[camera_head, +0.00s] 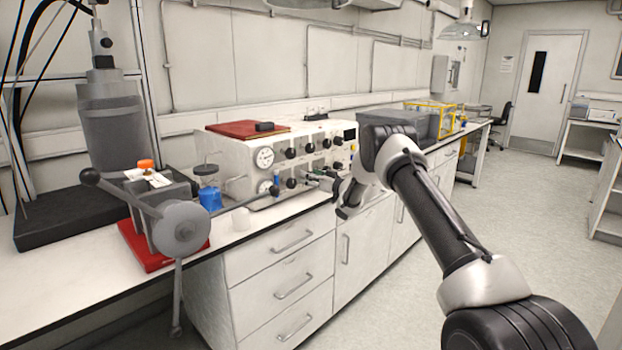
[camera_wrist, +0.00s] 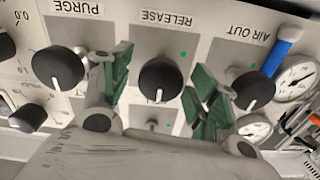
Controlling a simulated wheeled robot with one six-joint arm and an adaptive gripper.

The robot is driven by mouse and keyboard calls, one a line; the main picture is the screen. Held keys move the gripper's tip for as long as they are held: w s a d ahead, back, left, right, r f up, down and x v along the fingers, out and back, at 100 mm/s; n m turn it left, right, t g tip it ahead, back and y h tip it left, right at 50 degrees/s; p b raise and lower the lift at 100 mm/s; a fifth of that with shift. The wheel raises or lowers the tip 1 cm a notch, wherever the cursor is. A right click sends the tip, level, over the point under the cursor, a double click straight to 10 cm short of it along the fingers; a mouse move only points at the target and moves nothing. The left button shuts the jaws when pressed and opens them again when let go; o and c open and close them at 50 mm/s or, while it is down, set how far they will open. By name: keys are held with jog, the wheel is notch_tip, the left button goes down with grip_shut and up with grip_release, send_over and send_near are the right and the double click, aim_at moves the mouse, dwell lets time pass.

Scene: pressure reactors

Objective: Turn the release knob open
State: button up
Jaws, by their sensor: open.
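The release knob (camera_wrist: 160,79) is a round black knob with a white pointer mark at its lower edge, below the upside-down RELEASE label (camera_wrist: 171,20) in the wrist view. A green dot (camera_wrist: 183,54) is on the panel to its upper right. My gripper (camera_wrist: 161,62) is open, with one green-padded finger on each side of the knob. I see gaps between the pads and the knob; I cannot tell the depth. In the head view my gripper (camera_head: 333,182) is at the front of the white control unit (camera_head: 228,160), and my arm hides part of that area.
The purge knob (camera_wrist: 58,68) is left of the fingers and the air out knob (camera_wrist: 253,91) is close right of them. A blue handle (camera_wrist: 284,50) and gauges are at the right.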

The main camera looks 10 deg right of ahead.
jog(key=c, duration=1)
